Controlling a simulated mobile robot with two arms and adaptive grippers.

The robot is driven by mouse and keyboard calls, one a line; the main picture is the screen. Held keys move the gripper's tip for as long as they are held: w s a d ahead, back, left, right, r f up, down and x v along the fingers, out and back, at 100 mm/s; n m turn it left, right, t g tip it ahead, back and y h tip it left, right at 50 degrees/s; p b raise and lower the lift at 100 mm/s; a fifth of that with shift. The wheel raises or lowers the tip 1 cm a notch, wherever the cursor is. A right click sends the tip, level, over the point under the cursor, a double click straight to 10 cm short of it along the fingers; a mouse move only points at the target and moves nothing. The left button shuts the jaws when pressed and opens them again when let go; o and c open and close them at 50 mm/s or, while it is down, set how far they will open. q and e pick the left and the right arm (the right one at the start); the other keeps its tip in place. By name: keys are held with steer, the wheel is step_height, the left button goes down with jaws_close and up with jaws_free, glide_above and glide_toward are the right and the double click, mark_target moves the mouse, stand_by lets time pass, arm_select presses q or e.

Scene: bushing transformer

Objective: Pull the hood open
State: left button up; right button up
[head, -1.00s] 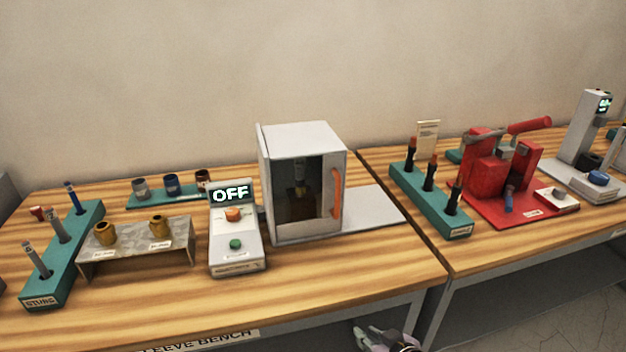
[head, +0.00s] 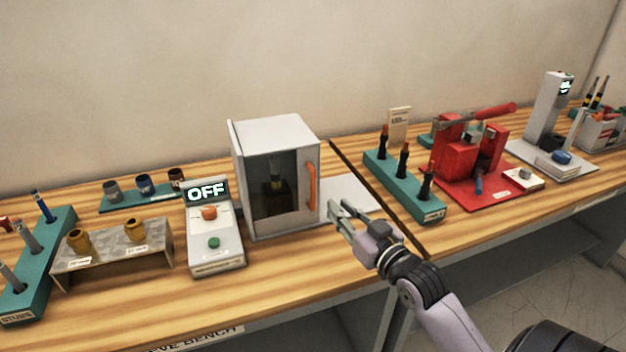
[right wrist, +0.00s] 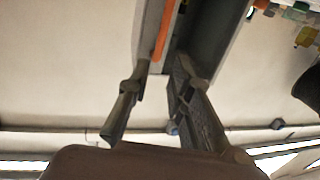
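The hood (head: 277,180) is a pale grey box with a dark window, standing on the wooden bench left of the table seam. Its front is shut. The orange upright handle (head: 312,187) is on the right edge of its front. My right gripper (head: 339,212) is in front and to the right of the handle, apart from it, with its fingers spread and nothing between them. In the right wrist view the two fingers (right wrist: 155,100) stand apart, with the orange handle (right wrist: 165,30) beyond them. My left gripper is not in view.
A control box (head: 213,228) reading OFF stands left of the hood. A teal rack (head: 404,187) with dark tools stands behind and right of my right gripper, and a red press (head: 470,150) is beyond it. The bench front below the hood is clear.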

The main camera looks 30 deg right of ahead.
steer(key=p, duration=0.2)
glide_above(313, 206)
steer(key=shift+w+d, duration=0.2)
steer(key=shift+w, duration=0.05)
jaws_close()
stand_by(0.6)
